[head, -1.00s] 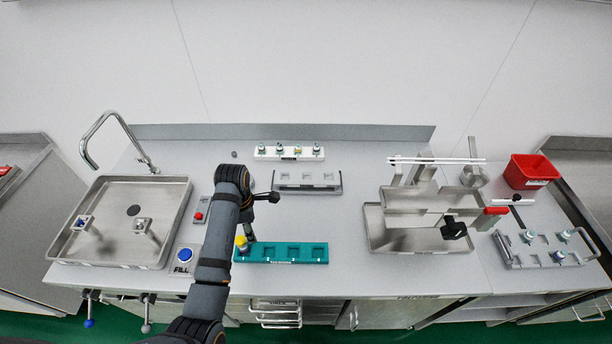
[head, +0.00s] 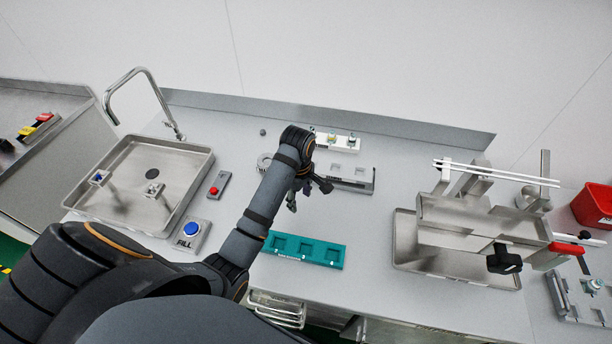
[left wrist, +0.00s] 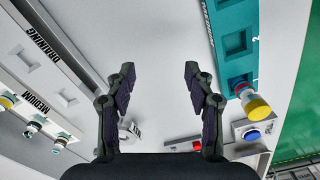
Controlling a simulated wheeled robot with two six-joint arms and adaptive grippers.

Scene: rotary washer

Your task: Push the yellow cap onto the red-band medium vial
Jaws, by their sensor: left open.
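My left gripper (head: 298,200) is over the counter, just behind the teal rack (head: 333,254). In the left wrist view it is open and empty, its two fingers (left wrist: 160,78) spread apart over bare counter. My arm hides that end of the rack in the head view.
A white rack (left wrist: 15,115) marked MEDIUM holds several capped vials, with a grey draining rack (head: 367,187) in front of it. The sink (head: 200,165), red button (head: 214,190) and blue FILL button (head: 191,229) lie left. A metal apparatus (head: 470,218) stands right.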

